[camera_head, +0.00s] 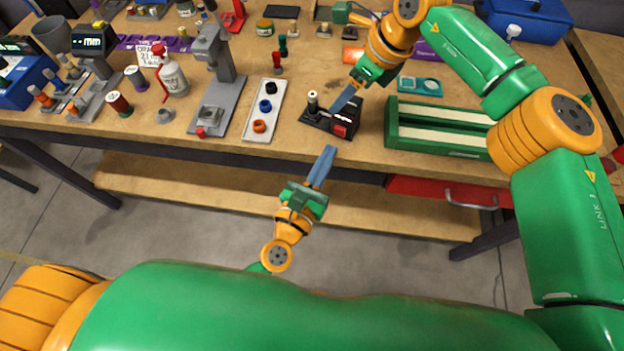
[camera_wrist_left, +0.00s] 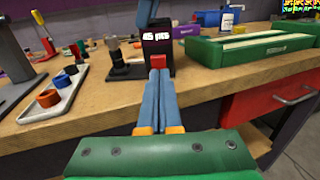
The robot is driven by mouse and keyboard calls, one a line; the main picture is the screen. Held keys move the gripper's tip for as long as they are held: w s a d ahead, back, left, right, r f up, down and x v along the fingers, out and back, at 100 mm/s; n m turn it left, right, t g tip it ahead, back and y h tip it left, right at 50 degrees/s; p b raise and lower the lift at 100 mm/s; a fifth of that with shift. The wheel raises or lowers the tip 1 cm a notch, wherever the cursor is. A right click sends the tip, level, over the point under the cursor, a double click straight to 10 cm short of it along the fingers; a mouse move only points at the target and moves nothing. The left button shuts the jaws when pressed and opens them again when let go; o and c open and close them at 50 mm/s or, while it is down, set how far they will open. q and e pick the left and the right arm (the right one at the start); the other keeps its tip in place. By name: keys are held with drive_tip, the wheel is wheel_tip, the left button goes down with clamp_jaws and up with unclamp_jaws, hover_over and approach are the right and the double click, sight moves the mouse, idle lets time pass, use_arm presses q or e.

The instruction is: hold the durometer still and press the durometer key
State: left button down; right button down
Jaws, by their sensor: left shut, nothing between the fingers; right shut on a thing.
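The durometer (camera_head: 345,113) is a small black unit near the table's front edge, with a post on its left. In the left wrist view the durometer (camera_wrist_left: 158,40) shows a lit white readout. Its red key (camera_head: 340,131) faces the front; the key (camera_wrist_left: 158,61) also shows just beyond my left fingertips. My right gripper (camera_head: 345,99) comes down from above, shut on the durometer's upper part; its fingers hide some of it. My left gripper (camera_head: 328,150) is shut and empty, in front of and below the key. A small gap shows in the head view.
A white tray (camera_head: 247,130) with several coloured rings lies left of the durometer, beside a grey stand (camera_head: 222,95). A green slotted box (camera_head: 405,143) stands close on the right. The space before the table edge is open.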

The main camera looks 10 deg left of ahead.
drive_tip(key=shift+f, duration=0.2)
use_arm(q)
drive_tip(key=v, duration=0.9)
drive_tip(key=shift+a+f, duration=0.1)
use_arm(e)
drive_tip(key=shift+c, duration=0.2)
unclamp_jaws()
drive_tip(key=shift+w, duration=0.15)
use_arm(q)
drive_tip(key=shift+w, duration=0.15)
drive_tip(key=shift+f, duration=0.1)
use_arm(e)
drive_tip(key=v, duration=1.2)
